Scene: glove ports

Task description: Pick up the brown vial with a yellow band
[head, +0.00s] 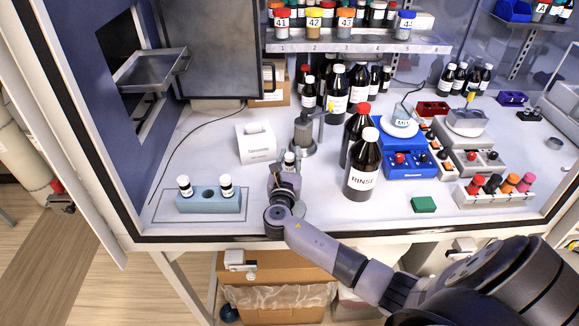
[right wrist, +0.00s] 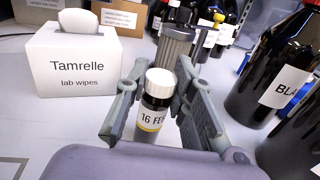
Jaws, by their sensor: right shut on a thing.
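The brown vial with a white cap (right wrist: 157,84) stands upright between the fingers of my right gripper (right wrist: 160,108) in the right wrist view. Its white label reads "16 FE…" and has a yellow band near the bottom. My right gripper is shut on this vial. In the head view the vial (head: 289,157) shows just beyond my right gripper (head: 286,170), over the bench top. The vial's lower end is hidden, so I cannot tell whether it touches the bench. My left gripper is not in view.
A blue rack (head: 208,204) with two white-capped vials stands at the left. A wipes box (head: 257,146) and a grey metal device (head: 303,133) are behind the gripper. The tall RINSE bottle (head: 362,172) stands close on the right. Bench between rack and gripper is clear.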

